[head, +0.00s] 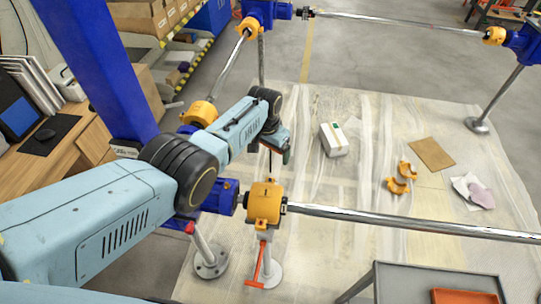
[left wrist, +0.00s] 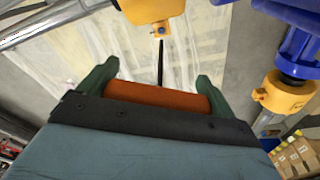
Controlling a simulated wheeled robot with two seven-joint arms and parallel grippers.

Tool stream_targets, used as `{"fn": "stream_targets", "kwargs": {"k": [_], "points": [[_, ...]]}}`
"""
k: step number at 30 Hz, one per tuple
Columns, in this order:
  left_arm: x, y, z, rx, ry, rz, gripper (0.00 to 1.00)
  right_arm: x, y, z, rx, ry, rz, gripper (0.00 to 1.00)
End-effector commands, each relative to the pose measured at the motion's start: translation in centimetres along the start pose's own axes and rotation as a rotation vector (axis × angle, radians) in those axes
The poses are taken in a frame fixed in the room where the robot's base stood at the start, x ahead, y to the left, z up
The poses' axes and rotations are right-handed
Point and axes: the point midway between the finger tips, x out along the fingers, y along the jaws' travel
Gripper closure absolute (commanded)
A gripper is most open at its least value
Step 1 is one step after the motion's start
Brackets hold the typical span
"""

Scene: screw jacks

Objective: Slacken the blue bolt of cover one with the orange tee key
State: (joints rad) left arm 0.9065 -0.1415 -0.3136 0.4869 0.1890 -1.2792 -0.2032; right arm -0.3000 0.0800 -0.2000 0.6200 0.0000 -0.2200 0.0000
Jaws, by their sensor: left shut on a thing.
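Cover one (head: 265,203) is a yellow block marked 1, clamped where the blue fitting meets the long steel rod. My left gripper (head: 277,153) is above it and slightly behind. In the left wrist view its green fingers (left wrist: 157,88) are shut on the orange handle of the tee key (left wrist: 158,97). The key's thin black shaft runs from the handle toward a small lug on the yellow cover (left wrist: 150,10). Its tip is at or very near the bolt there; I cannot tell if it is seated. My right gripper is out of view.
Other yellow covers sit at the frame corners (head: 200,113) (head: 494,35). A white box (head: 333,140), loose yellow pieces (head: 398,182) and cardboard (head: 432,153) lie on the sheeted floor. A grey cart (head: 400,285) is front right.

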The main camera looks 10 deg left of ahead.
Motion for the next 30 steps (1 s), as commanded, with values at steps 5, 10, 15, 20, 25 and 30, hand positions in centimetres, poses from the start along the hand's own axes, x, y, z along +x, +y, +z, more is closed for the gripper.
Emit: {"fn": "stream_targets", "kwargs": {"k": [5, 10, 15, 20, 25, 30], "points": [[-2.4, 0.0, -0.3, -0.254, 0.004, -0.034, 0.50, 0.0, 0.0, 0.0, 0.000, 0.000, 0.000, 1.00], [-4.0, 0.2, -0.1, -0.432, 0.008, -0.056, 0.50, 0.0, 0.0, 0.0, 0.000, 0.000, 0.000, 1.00], [-4.5, 0.3, 0.0, -0.514, 0.009, -0.067, 0.50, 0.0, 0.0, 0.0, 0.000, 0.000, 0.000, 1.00], [-3.0, 0.4, 0.2, -0.525, 0.007, -0.068, 0.50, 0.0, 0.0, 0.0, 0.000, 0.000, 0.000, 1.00], [-0.3, 0.4, 0.6, -0.524, 0.006, -0.068, 0.50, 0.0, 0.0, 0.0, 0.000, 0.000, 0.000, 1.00], [1.4, 0.4, 0.7, -0.522, 0.009, -0.068, 0.50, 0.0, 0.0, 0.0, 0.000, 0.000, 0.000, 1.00]]}}
